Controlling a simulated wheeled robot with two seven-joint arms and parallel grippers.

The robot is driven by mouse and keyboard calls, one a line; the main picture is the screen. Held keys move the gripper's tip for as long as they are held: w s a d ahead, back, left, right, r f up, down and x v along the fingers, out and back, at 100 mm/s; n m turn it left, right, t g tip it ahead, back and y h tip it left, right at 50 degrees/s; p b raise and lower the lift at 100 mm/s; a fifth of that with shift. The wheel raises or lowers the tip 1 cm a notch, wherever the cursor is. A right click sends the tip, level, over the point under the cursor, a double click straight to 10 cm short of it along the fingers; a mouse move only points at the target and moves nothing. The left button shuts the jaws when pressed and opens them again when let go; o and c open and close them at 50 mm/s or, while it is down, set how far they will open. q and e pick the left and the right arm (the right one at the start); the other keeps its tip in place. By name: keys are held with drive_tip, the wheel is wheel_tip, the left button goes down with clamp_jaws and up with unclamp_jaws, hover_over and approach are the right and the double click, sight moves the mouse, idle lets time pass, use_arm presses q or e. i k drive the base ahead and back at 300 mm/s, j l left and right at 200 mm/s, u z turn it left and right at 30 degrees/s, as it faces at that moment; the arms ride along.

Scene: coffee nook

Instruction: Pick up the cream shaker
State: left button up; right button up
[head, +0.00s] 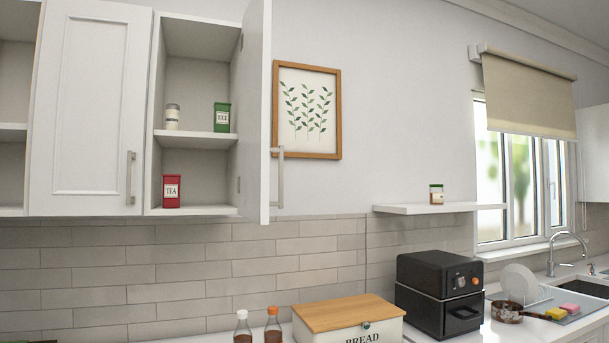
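A cream shaker (172,118) with a greyish lid stands upright on the middle shelf of the open wall cabinet, on the left side of that shelf. A green tin (222,117) stands to its right on the same shelf, with a gap between them. The cabinet door (257,110) on the right is swung open. Neither of my grippers shows in the head view.
A red tea tin (171,191) stands on the shelf below. On the counter are two bottles (273,330), a bread box (348,318) and a black appliance (440,294). A small jar (436,195) stands on a wall shelf (465,207).

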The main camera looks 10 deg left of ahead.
sight(173, 109)
drive_tip(key=i+l+u, duration=0.1)
drive_tip(key=u, duration=0.4)
drive_tip(key=l+u, duration=0.1)
drive_tip(key=u, duration=0.4)
drive_tip(key=i+l+u, duration=0.2)
drive_tip(key=l, duration=0.4)
drive_tip(key=l+u, duration=0.2)
drive_tip(key=l, duration=0.35)
drive_tip(key=i+l+u, duration=0.1)
drive_tip(key=l+u, duration=0.15)
drive_tip(key=l, duration=0.4)
drive_tip(key=i+l, duration=0.15)
drive_tip(key=i, duration=0.4)
